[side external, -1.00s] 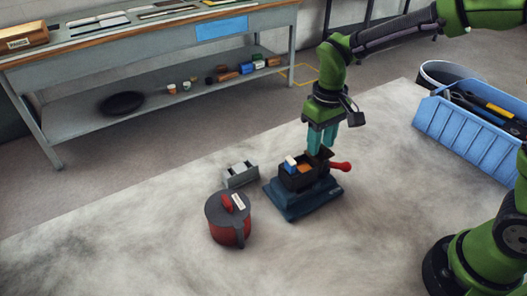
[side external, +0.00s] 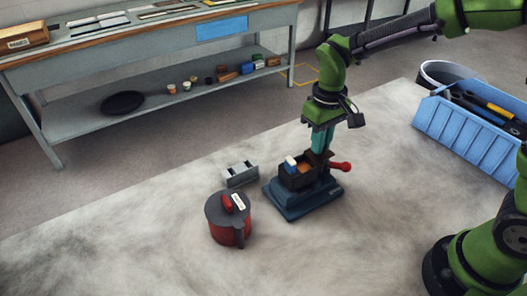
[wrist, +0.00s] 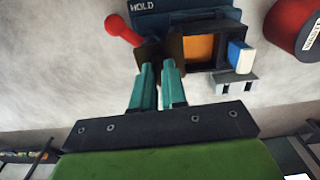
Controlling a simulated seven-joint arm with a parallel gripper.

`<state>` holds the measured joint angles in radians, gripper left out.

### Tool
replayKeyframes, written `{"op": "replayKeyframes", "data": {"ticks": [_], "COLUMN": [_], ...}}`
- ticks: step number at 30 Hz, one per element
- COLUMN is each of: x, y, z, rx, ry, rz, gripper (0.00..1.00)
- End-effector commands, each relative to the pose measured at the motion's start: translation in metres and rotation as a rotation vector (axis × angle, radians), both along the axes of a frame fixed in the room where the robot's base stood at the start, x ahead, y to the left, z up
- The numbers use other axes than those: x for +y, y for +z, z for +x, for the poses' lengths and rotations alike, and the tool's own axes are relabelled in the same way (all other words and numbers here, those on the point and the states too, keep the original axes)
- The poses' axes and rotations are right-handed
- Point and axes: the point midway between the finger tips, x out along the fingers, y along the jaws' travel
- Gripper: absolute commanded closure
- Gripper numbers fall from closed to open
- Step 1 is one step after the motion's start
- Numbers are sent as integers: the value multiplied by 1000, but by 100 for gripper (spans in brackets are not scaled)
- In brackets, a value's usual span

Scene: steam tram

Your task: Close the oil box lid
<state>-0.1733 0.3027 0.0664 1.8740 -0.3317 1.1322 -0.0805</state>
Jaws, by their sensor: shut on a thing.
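The oil box (side external: 298,178) is a dark open box on a blue base (side external: 305,203), with orange showing inside. In the wrist view the box's rim (wrist: 209,66) and orange interior also show. The lid (side external: 317,158) is a dark brown plate standing raised at the box's right side; in the wrist view it shows beyond the fingertips (wrist: 176,47). My gripper (side external: 320,149) points down with its teal fingers closed on the lid's upper edge. The wrist view shows the fingers (wrist: 158,72) close together at the lid, partly hiding the grip.
A red knob (side external: 342,167) sticks out right of the box. A blue-and-white block (side external: 291,163) sits at its left end. A grey bracket (side external: 240,175) and a red can (side external: 229,222) stand to the left. A blue tool crate (side external: 468,132) is at the right.

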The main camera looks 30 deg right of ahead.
Motion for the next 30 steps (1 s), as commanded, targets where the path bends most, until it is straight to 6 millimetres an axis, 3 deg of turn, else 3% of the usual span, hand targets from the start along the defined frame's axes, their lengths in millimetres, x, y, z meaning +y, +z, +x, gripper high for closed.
{"op": "replayKeyframes", "data": {"ticks": [11, 30], "x": [5, 26], "y": [0, 0], "z": [4, 8], "rx": [-1, -1], "ry": [162, 758], "rz": [0, 0], "gripper": [100, 100]}}
